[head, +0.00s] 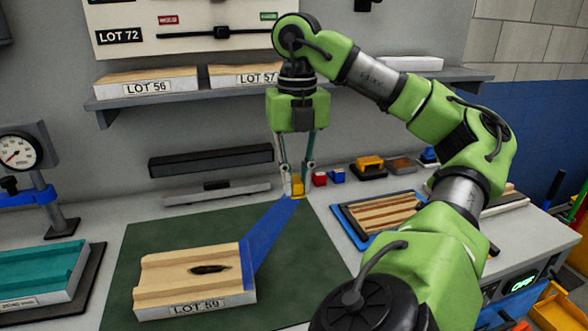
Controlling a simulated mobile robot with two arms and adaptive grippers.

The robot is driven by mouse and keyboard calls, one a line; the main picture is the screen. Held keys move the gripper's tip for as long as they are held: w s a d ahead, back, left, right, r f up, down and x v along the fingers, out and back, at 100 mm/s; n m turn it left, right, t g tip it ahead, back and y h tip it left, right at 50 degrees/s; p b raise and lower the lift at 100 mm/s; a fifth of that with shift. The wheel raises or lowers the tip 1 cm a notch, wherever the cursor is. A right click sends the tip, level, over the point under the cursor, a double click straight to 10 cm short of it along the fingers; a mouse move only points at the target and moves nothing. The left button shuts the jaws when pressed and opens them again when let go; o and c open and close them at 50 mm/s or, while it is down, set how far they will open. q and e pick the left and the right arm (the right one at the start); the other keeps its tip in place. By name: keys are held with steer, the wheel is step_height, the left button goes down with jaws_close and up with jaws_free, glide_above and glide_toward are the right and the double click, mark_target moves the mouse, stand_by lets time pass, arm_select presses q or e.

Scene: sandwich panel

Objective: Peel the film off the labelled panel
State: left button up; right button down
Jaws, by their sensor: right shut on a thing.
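The wooden sandwich panel (165,279) labelled LOT 59 lies on the green mat (140,243), with a dark oval mark on its top. A blue film (268,237) covers a strip at the panel's right end and stretches up from there as a taut band to my right gripper (297,180). That gripper is shut on a yellow tab (297,189) at the film's upper end, above and to the right of the panel. Most of the panel's top is bare wood. My left gripper is not in view.
A teal panel (38,273) lies on a dark tray at left, below a dial gauge (18,150). A striped wooden board (381,215) in a blue-edged tray lies right of the mat. Small coloured blocks (320,178) stand behind. Panels LOT 56 (147,83) and LOT 57 sit on the shelf.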

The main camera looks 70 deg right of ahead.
steer(key=s+d+r, duration=0.4)
steer(key=s+d, duration=0.1)
steer(key=s, duration=0.2)
steer(key=shift+s+d+r, duration=0.2)
steer(key=shift+d+r, duration=0.05)
steer(key=shift+r, duration=0.15)
stand_by(0.6)
stand_by(0.8)
